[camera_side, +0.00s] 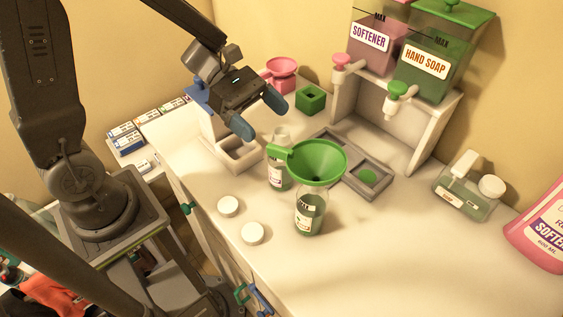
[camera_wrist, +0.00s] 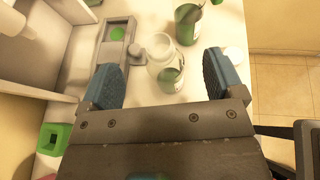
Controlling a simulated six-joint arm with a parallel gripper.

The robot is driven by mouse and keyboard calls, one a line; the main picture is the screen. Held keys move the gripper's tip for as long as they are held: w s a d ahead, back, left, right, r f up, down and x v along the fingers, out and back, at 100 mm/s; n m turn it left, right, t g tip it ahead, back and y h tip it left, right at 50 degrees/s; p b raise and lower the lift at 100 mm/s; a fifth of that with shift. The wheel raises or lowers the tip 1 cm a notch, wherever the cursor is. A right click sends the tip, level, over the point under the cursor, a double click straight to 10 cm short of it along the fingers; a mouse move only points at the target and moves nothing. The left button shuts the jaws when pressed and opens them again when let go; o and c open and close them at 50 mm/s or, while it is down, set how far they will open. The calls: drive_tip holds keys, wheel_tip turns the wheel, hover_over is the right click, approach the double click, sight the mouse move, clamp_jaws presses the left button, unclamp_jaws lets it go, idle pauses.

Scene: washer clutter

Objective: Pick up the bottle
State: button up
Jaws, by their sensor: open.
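Two small clear bottles with green liquid stand upright on the counter. The front bottle (camera_side: 309,216) has a green funnel (camera_side: 317,161) above it; I cannot tell if the funnel sits in its mouth. The rear bottle (camera_side: 279,178) is partly hidden by the funnel's handle. My gripper (camera_side: 258,113) is open and empty, above and behind the rear bottle. In the wrist view an open-mouthed bottle (camera_wrist: 165,72) shows between and beyond the fingertips of my gripper (camera_wrist: 165,80), not touching them. A second green bottle (camera_wrist: 188,22) stands farther off.
Two white caps (camera_side: 228,206) (camera_side: 252,233) lie near the counter's front edge. A grey tray (camera_side: 374,190) lies behind the bottles. A white stand (camera_side: 428,130) with softener and hand soap dispensers is at the back. A flat bottle (camera_side: 462,195) stands to the right. The front right counter is clear.

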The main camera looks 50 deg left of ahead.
drive_tip(key=d+f, duration=0.1)
drive_tip(key=f, duration=0.1)
drive_tip(key=d+f, duration=0.2)
drive_tip(key=w+d+f, duration=0.1)
drive_tip(key=f, duration=0.1)
drive_tip(key=shift+d+f, duration=0.15)
drive_tip(key=shift+d, duration=0.15)
drive_tip(key=shift+c, duration=0.5)
drive_tip(key=c, duration=0.9)
drive_tip(key=shift+c, duration=0.2)
